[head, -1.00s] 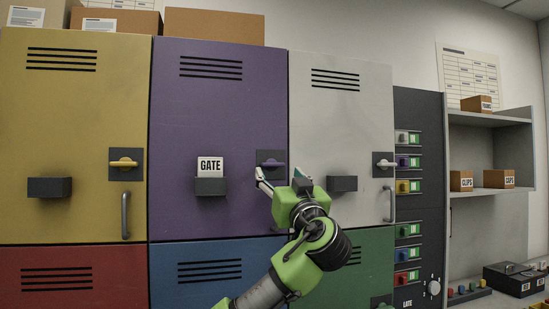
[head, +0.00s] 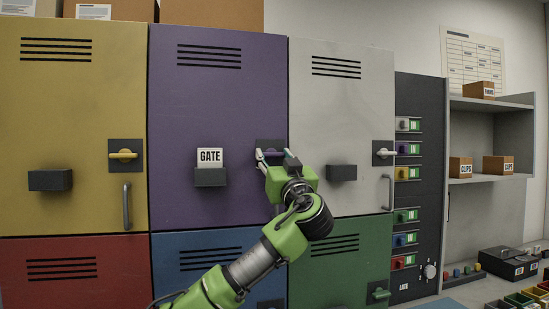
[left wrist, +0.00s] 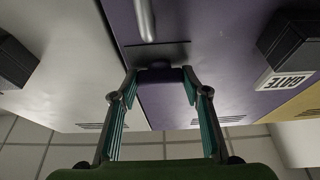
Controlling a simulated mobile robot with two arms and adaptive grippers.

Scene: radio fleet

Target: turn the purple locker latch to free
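The purple locker door (head: 215,100) is closed. Its purple latch handle (head: 271,153) lies level on a dark plate at the door's right edge. My left gripper (head: 272,155) is at this latch and partly hides it. In the left wrist view the purple latch (left wrist: 160,74) sits between the two spread fingertips of my left gripper (left wrist: 160,88), which are very close to its ends. Firm contact cannot be made out. My right gripper is in neither view.
A holder with a GATE card (head: 210,166) is left of the latch. The yellow locker (head: 75,100) and the white locker (head: 345,100) flank the purple one. A dark panel with colored switches (head: 408,180) and shelves (head: 490,100) are to the right.

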